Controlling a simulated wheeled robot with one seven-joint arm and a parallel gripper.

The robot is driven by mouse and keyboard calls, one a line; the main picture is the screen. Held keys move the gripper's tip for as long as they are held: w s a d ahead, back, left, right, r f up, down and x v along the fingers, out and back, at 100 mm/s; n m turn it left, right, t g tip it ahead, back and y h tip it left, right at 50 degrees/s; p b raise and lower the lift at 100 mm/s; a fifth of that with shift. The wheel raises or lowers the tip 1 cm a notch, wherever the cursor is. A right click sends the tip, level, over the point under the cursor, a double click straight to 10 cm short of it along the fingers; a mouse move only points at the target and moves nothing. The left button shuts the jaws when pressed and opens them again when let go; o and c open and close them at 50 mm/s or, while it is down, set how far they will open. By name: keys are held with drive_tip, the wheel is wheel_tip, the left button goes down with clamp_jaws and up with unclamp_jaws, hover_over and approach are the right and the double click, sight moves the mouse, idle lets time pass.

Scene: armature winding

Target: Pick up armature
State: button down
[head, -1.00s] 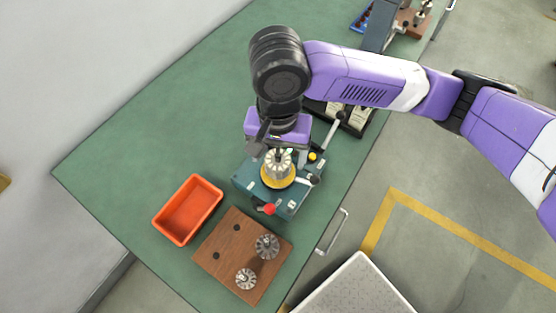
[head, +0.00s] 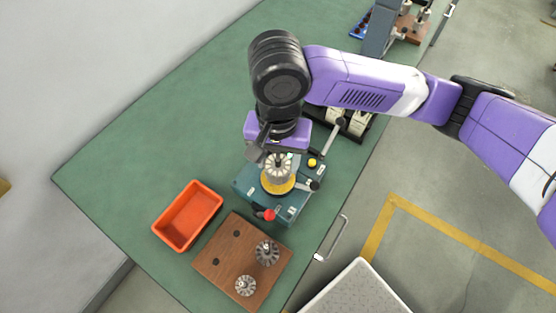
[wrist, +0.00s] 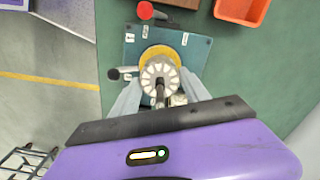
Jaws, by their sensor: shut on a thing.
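The armature (head: 277,166) is a pale, slotted cylinder with a shaft. It stands upright over the yellow ring (head: 279,184) of the teal winding machine (head: 250,185). In the wrist view the armature (wrist: 160,77) is seen end-on, with its shaft toward me and the yellow ring behind it. My gripper (head: 277,157) comes down from above and is shut on the armature's upper end. The fingers also show in the wrist view (wrist: 160,98), one on each side of the shaft. Whether the armature's lower end touches the machine is hidden.
A wooden board (head: 225,263) with two more armatures (head: 267,252) (head: 245,285) and empty holes lies in front of the machine. An orange bin (head: 187,216) stands left of it. A red knob (head: 269,215) and black-tipped levers (head: 314,185) stick out from the machine. The green bench (head: 150,140) is clear at left.

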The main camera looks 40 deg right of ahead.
wheel_tip(320, 180, up, 20)
drive_tip(key=p, duration=0.2)
drive_tip(key=shift+f, duration=0.2)
idle(0.5)
